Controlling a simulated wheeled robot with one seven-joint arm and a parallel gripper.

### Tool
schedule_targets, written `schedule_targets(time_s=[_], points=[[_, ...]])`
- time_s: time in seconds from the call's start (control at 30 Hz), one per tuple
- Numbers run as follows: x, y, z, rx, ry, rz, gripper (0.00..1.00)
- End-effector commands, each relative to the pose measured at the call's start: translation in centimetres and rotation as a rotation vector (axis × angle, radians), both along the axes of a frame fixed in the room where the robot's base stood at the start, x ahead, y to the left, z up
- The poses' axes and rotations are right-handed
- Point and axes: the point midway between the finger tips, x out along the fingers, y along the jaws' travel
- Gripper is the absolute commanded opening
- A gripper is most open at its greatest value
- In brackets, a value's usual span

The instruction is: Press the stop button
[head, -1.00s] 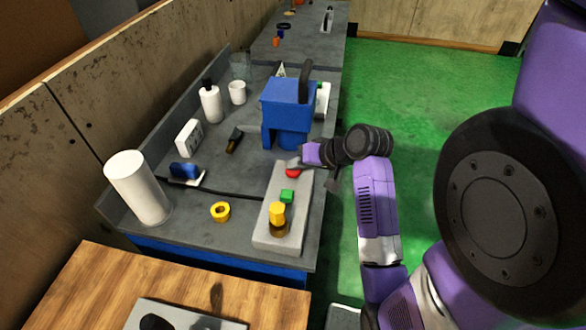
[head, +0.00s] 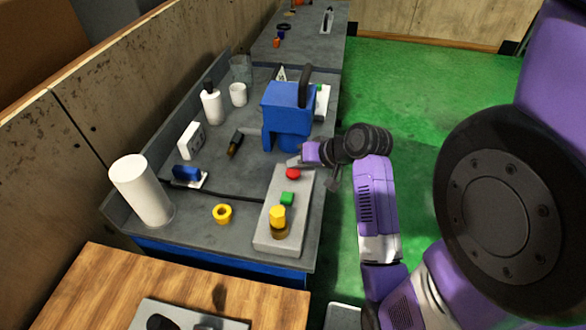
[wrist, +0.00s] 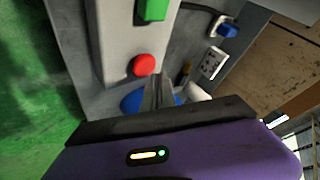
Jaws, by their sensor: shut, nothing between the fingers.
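The stop button appears to be the round red button (head: 293,173) at the far end of a pale grey control box (head: 268,240) on the bench. It also shows in the wrist view (wrist: 144,64), just left of the fingertips. My gripper (head: 292,163) is shut and empty, just beyond the red button in the head view. In the wrist view, its closed fingers (wrist: 158,84) lie beside the button; I cannot tell whether they touch it. A green square button (head: 287,198) and a yellow knob (head: 278,215) sit nearer on the same box.
A blue machine (head: 288,112) with a black handle stands just beyond the box. A yellow ring (head: 222,213), a white cylinder (head: 141,190), a white bottle (head: 211,105) and a socket block (head: 191,140) are to the left.

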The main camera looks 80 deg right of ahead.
Motion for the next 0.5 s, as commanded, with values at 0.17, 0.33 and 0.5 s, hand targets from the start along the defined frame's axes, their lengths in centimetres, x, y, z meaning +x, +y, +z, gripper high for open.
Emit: schedule_targets(time_s=[0.17,0.33,0.5], points=[[0.0,0.0,-0.1,0.000,0.000,0.000,0.00],[0.0,0.0,0.3,0.000,0.000,0.000,0.00],[0.0,0.0,1.8,-0.001,0.000,0.001,0.00]])
